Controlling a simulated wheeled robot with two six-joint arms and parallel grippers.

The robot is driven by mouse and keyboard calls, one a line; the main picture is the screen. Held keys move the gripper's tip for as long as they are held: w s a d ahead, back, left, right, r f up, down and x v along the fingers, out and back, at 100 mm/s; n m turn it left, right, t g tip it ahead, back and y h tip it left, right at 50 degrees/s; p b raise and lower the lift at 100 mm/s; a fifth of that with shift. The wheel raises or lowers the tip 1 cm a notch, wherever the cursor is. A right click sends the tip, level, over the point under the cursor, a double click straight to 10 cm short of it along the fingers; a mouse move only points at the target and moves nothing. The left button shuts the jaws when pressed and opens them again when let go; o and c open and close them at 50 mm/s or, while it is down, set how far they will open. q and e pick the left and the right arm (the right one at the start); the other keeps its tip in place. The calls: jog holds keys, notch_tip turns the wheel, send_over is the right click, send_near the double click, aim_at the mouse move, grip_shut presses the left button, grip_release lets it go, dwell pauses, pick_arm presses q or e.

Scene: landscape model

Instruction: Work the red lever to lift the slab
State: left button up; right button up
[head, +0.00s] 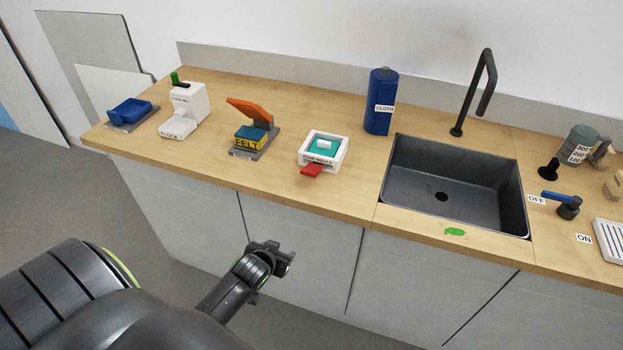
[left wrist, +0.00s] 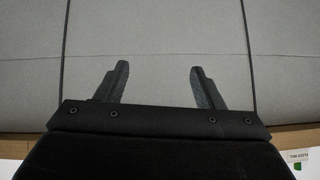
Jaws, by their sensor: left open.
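The red lever (head: 311,170) sticks out from the front of a white square mould (head: 341,155) on the wooden counter. The mould holds a teal slab (head: 314,146) with a small white block on top. The slab sits inside the white frame. My left gripper (head: 279,256) is in front of the cabinet doors, below the counter edge and apart from the lever. In the left wrist view my left gripper (left wrist: 160,80) has its two fingers spread with nothing between them. My right gripper is not in view.
On the counter (head: 345,197) stand an orange-lidded felt press (head: 250,113), a white block mill (head: 195,108), a blue tray (head: 130,111) and a blue cloth canister (head: 381,90). A dark sink (head: 455,206) lies right of the mould. The counter's front edge lies between my gripper and the lever.

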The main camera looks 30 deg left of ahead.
pick_arm(q)
notch_tip(320, 180, up, 22)
jog(key=w+d+t, duration=0.3)
jog(key=t, duration=0.1)
jog(key=p, duration=0.1)
send_near(317, 165)
jog(key=shift+n, duration=0.3)
jog(key=x, duration=0.6)
jog(key=shift+w+a+f, duration=0.1)
jog(key=shift+a+f, duration=0.05)
jog(key=shift+f, duration=0.05)
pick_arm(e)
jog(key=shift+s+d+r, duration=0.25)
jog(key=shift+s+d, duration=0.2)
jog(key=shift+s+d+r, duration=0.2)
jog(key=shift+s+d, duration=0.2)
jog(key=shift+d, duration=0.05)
